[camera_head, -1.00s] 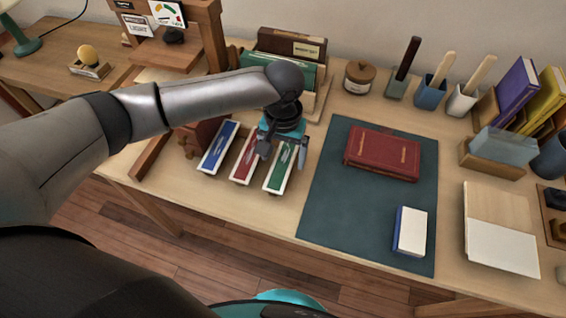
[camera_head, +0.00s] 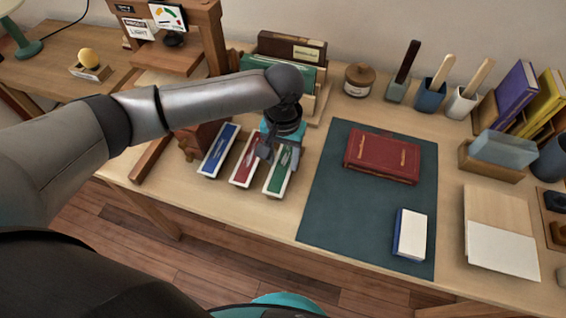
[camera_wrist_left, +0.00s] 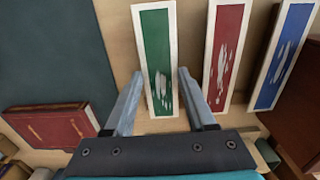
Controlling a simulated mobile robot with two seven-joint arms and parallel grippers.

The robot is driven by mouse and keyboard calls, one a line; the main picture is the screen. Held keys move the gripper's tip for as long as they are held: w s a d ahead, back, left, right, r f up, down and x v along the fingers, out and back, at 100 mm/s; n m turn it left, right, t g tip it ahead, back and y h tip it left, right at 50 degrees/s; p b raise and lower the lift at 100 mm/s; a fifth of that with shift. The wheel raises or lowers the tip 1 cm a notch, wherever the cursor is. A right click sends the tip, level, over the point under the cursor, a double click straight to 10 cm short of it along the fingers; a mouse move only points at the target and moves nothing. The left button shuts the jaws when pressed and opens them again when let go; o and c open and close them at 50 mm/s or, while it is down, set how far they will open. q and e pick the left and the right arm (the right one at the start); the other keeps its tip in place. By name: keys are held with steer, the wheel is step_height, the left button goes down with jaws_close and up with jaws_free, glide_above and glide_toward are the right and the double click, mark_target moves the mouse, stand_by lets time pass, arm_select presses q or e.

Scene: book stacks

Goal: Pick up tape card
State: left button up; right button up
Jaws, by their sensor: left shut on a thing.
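Three long white-edged cards lie side by side on the desk: a blue one (camera_head: 218,150), a red one (camera_head: 244,171) and a green one (camera_head: 277,181). Each has pale marks on its coloured face. No label tells me which is the tape card. My left gripper (camera_head: 279,157) is shut on the green card, across its width, near its far end in the head view. In the left wrist view, the green card (camera_wrist_left: 156,40) runs between the two fingers (camera_wrist_left: 160,72). It looks level with its neighbours. My right gripper is not in view.
A dark green mat (camera_head: 327,205) lies right of the cards, with a red book (camera_head: 382,156) and a blue-and-white block (camera_head: 410,234) on it. A file holder (camera_head: 291,50) stands behind my gripper. A wooden shelf unit (camera_head: 170,54) stands left. The mat's front part is mostly clear.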

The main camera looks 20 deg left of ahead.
mark_target(283, 165)
arm_select(q)
step_height(283, 165, up, 20)
steer(key=p, duration=0.6)
